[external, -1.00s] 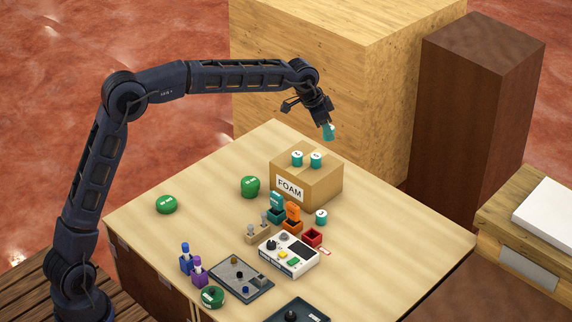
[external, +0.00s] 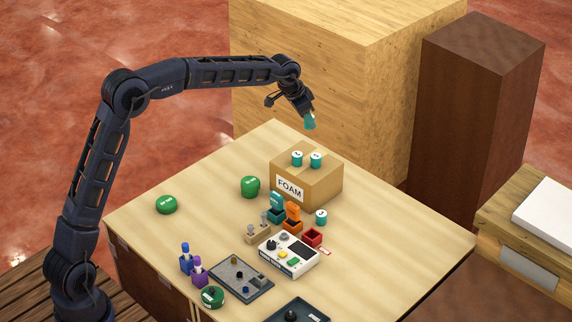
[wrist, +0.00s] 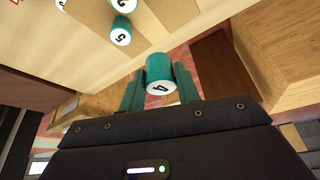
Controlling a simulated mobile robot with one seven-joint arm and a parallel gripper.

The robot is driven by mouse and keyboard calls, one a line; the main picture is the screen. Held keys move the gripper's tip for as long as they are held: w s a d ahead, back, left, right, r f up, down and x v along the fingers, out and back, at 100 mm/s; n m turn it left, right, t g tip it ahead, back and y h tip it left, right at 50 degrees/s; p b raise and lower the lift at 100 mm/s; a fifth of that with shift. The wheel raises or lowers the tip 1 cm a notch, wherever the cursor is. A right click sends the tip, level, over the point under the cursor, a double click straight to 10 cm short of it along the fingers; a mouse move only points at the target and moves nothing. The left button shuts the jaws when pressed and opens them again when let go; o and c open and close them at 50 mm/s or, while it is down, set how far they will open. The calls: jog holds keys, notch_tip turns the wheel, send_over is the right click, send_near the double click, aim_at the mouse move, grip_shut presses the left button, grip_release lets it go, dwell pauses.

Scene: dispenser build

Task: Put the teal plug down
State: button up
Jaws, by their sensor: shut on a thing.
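The teal plug (external: 309,122) is in my gripper (external: 308,113), held in the air above the far part of the table, beyond the FOAM box. In the wrist view the plug (wrist: 159,72) sits between the two fingers of my gripper (wrist: 160,88), its white end marked 4 toward the camera. The fingers are shut on its sides. Two other teal plugs with white tops stand on the FOAM box, a left one (external: 297,159) and a right one (external: 316,160). Another teal plug (external: 321,217) stands on the table right of the box's front.
The cardboard FOAM box (external: 325,188) stands on the wooden table (external: 400,235). Coloured holders, a white control unit (external: 289,254) and a dark tray (external: 241,278) crowd the front. Green round pieces stand at left (external: 166,204) and beside the box (external: 250,187). The table's right side is clear.

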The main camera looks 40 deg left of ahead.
aim_at(307, 155)
notch_tip(307, 155, down, 11)
jog(key=shift+r, duration=0.1)
dwell(0.4)
jog(key=o, duration=0.7)
